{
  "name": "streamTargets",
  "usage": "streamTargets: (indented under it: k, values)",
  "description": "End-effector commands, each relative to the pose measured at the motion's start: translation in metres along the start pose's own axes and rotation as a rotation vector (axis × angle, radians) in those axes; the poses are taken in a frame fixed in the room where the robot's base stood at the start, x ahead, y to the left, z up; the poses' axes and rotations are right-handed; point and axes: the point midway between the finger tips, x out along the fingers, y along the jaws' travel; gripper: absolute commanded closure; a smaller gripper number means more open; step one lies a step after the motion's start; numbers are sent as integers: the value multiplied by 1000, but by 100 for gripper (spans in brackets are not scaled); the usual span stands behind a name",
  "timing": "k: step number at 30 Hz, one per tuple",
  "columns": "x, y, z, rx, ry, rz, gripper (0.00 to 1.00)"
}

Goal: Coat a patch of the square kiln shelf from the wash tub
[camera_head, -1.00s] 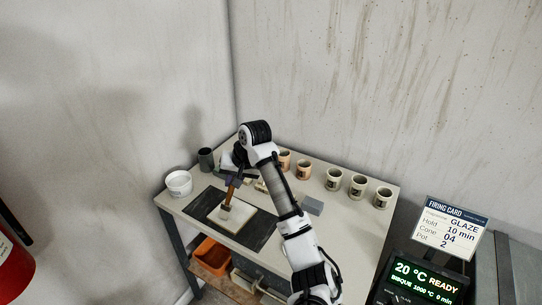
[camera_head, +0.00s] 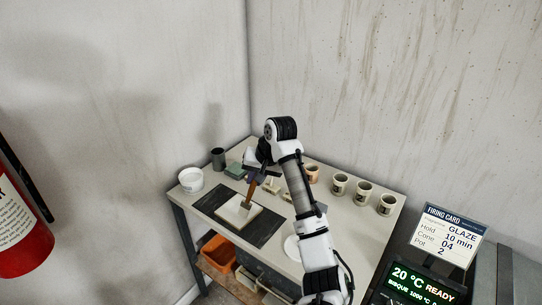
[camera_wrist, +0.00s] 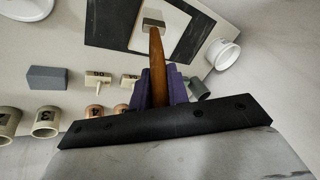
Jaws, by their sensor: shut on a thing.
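My gripper (camera_head: 258,173) is shut on the wooden handle of a brush (camera_head: 251,190), tilted with its bristles down. In the wrist view, my gripper (camera_wrist: 160,88) has its purple fingers on both sides of the brush handle (camera_wrist: 157,62). The pale square kiln shelf (camera_head: 232,217) lies on a dark mat (camera_head: 211,201); it also shows in the wrist view (camera_wrist: 173,20). The bristles are over the right part of the shelf and appear to touch it. The white wash tub (camera_head: 190,181) stands left of the mat, and in the wrist view (camera_wrist: 224,54) at upper right. No coated patch can be made out.
Several marked cups (camera_head: 363,192) line the back right. A white round disc (camera_head: 291,247) lies right of the mat. A grey block (camera_wrist: 47,78) and small stamps (camera_wrist: 98,79) lie nearby.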

Motion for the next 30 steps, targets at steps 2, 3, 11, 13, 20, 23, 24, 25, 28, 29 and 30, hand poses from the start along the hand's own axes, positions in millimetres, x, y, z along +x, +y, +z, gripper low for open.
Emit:
streamTargets:
  k: [2, 3, 11, 13, 20, 23, 24, 25, 28, 29, 30]
  values:
    - [-8, -2, -4, 0, 2, 0, 100]
    - [-11, -4, -5, 0, 2, 1, 100]
    - [-32, -10, -14, 2, 2, 1, 100]
    - [-36, -12, -16, 2, 3, 0, 100]
    - [-43, -13, -19, 4, 2, 1, 100]
    - [-42, -13, -19, 4, 2, 1, 100]
    - [-42, -13, -19, 4, 2, 1, 100]
    - [-42, -13, -19, 4, 2, 1, 100]
    - [-42, -13, -19, 4, 2, 1, 100]
    - [-42, -13, -19, 4, 2, 1, 100]
    - [-42, -13, -19, 4, 2, 1, 100]
